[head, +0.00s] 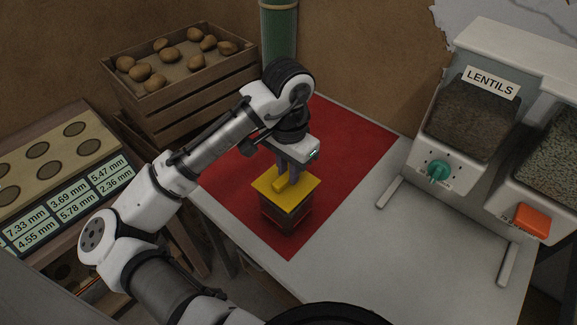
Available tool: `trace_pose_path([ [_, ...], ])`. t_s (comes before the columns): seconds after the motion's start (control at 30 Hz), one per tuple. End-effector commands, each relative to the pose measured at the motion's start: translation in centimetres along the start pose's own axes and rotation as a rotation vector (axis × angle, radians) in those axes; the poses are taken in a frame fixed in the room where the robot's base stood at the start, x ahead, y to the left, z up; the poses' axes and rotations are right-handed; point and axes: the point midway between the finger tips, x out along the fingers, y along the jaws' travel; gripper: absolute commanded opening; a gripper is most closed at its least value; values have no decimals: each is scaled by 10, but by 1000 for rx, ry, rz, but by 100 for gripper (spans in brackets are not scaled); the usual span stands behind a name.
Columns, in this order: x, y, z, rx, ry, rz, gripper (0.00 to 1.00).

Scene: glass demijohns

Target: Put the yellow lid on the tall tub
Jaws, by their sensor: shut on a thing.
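The yellow lid (301,195) is a flat square with a raised grip on top. My gripper (287,184) points down with its fingers shut on the lid's grip. A dark, see-through square tub (287,215) stands on the red mat (340,165) directly below the lid. The lid covers the tub's top from this angle, so I cannot tell whether it rests on the rim or hovers just above it. The lid looks roughly lined up with the tub. No other tub shows in this view.
A lentil dispenser (457,150) with a green knob stands right, beside another with an orange knob (533,219). A wooden crate of potatoes (185,85) is behind left. A board with size labels (70,195) is at left. The white table (350,240) is clear at front right.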

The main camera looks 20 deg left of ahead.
Motion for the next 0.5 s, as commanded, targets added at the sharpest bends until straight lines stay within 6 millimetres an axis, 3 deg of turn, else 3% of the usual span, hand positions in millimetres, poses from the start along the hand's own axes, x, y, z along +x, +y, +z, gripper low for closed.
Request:
trace_pose_path([
  [0.5,4,0,0,0,0,1,0],
])
